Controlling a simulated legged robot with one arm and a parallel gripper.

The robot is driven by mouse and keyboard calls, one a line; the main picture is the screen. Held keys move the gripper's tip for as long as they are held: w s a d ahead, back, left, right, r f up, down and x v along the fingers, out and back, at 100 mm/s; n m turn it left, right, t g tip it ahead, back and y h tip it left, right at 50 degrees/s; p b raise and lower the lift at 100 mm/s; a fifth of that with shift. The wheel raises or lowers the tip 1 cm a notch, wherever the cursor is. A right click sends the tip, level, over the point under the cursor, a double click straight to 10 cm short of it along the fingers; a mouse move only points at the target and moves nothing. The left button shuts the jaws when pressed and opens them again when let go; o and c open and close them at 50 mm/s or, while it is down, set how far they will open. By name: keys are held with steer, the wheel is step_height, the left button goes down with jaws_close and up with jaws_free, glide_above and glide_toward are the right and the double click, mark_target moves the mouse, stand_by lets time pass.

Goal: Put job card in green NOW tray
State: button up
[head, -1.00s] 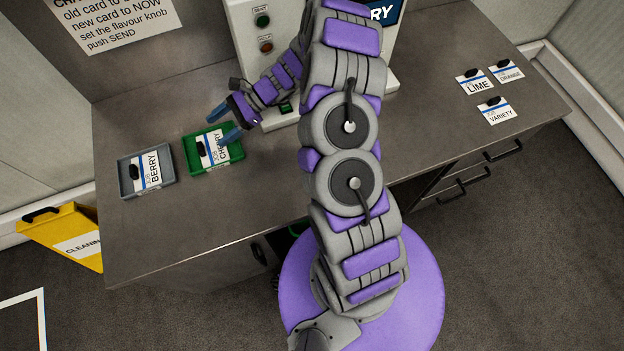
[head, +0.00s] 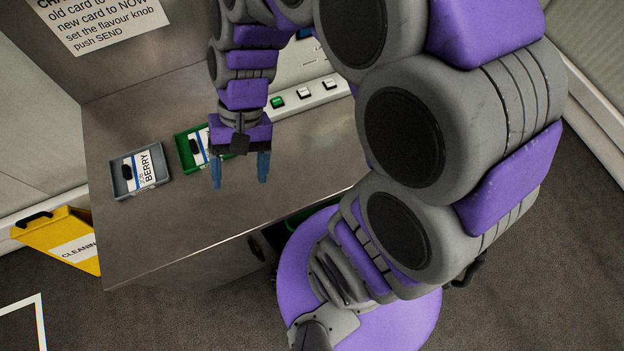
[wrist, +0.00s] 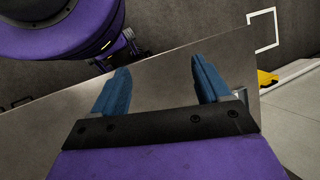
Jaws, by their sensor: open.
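The green tray (head: 181,150) stands on the bench in the head view, partly hidden behind my gripper.
A machine base (head: 315,92) with several buttons stands at the back of the bench. The bench front is clear. My arm hides the right side of the bench.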

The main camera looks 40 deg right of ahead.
steer(key=s+d+r+n+t+h, duration=0.1)
steer(key=s+d+r+n+h, duration=0.1)
steer(key=s+d, duration=0.6)
steer(key=s+n+h, duration=0.1)
steer(key=s+h, duration=0.1)
steer(key=shift+s+d+t+h, duration=0.25)
steer(key=shift+s+t+h, duration=0.05)
steer(key=shift+s, duration=0.05)
stand_by(0.9)
